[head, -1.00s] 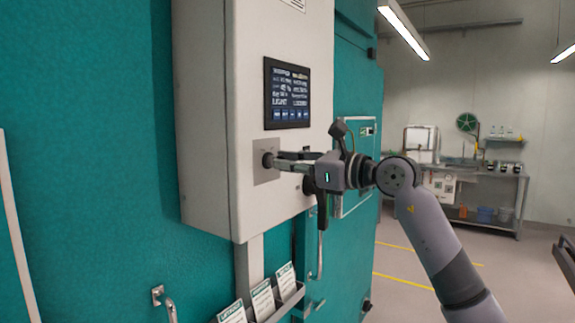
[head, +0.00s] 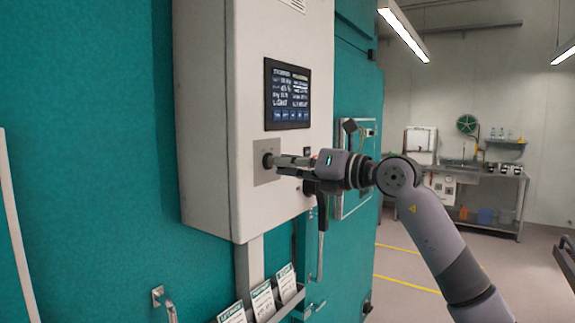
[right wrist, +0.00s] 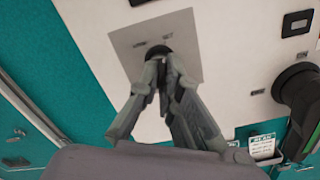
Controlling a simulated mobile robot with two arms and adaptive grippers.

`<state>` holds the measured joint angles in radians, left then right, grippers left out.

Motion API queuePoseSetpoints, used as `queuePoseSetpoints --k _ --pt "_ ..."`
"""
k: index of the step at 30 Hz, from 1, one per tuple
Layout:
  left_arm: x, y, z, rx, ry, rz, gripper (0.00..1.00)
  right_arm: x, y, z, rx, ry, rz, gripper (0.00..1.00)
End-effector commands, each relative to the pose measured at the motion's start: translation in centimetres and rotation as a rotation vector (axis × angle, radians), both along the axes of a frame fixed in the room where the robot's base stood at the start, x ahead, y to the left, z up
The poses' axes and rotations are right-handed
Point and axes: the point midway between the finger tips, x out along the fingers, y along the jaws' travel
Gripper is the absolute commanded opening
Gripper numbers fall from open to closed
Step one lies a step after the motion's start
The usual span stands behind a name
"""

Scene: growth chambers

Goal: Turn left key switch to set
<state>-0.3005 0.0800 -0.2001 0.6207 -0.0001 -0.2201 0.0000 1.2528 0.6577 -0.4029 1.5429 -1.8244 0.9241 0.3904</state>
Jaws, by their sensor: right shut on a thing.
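The left key switch (head: 267,160) sits on a grey square plate (head: 264,177) on the white control box, below the screen. In the right wrist view the key switch (right wrist: 158,51) is a dark round knob, mostly hidden behind the fingertips. The plate (right wrist: 185,62) there carries two small labels; the right one seems to read SET, the left one is too blurred to read. My right gripper (head: 280,162) is shut on the key switch, facing the panel; its fingers (right wrist: 163,68) come together at the knob. My left gripper is out of view.
The screen (head: 287,95) is lit above the switch. A black handle (right wrist: 298,92) stands out right of the plate, close to my right gripper. Cards (head: 262,300) stand in a rack below the box. A sink bench (head: 480,185) is far right, with open floor before it.

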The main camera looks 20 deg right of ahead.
Motion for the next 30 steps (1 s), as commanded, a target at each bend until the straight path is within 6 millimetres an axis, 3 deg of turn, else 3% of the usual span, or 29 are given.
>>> queuePoseSetpoints --k 16,17,25,30 --pt "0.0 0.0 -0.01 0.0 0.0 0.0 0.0 0.01 -0.04 0.03 0.022 0.016 -0.001 0.0" --pt "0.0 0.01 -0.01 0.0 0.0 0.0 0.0 0.01 -0.04 0.03 0.022 0.016 -0.001 0.07" --pt "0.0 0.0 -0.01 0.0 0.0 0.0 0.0 0.01 -0.02 0.02 0.02 0.015 -0.001 0.25" --pt "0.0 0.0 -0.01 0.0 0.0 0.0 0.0 0.0 -0.01 0.02 0.02 0.015 -0.001 0.26"
